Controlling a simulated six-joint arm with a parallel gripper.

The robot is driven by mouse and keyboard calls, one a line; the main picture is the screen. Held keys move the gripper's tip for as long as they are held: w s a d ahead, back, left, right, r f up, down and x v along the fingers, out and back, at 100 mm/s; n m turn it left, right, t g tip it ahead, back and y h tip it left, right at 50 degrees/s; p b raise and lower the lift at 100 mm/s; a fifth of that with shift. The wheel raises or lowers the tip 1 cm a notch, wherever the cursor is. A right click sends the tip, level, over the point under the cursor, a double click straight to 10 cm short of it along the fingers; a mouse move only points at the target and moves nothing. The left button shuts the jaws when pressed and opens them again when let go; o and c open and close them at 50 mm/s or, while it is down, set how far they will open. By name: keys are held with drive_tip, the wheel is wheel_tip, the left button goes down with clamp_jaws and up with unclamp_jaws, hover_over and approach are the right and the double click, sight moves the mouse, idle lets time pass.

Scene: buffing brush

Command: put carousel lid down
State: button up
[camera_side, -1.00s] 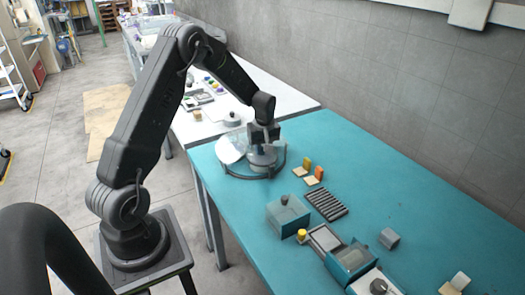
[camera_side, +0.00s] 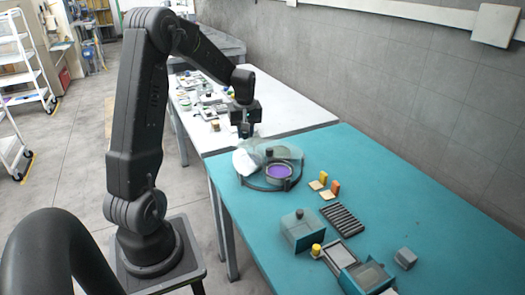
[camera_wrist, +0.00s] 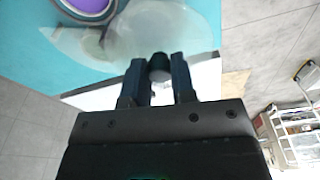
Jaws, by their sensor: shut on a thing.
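The carousel (camera_side: 262,188) is a low dark ring on the near left end of the teal table. Inside it, a round dish with a purple top (camera_side: 279,171) shows uncovered. The purple dish is also at the upper left of the wrist view (camera_wrist: 88,6). My gripper (camera_side: 245,131) is above and behind the carousel's left side. In the wrist view its fingers (camera_wrist: 159,72) are shut on the dark knob of a clear round lid (camera_wrist: 195,30). The lid is see-through, so its edge is hard to make out in the side view.
Small orange and yellow blocks (camera_side: 334,187), a black ribbed rack (camera_side: 344,216) and a teal clear-sided box (camera_side: 300,230) stand to the right. A white table (camera_side: 285,115) with small items adjoins behind.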

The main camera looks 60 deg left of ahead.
drive_tip(key=s+d+f, duration=0.4)
drive_tip(key=s+d, duration=0.1)
drive_tip(key=d, duration=0.5)
hover_over(280, 211)
wheel_tip(280, 211, down, 7)
drive_tip(key=shift+s+f, duration=0.1)
drive_tip(key=shift+s, duration=0.05)
drive_tip(key=shift+d+f, duration=0.15)
drive_tip(key=shift+f, duration=1.95)
drive_tip(key=shift+f, duration=0.1)
drive_tip(key=o, duration=0.9)
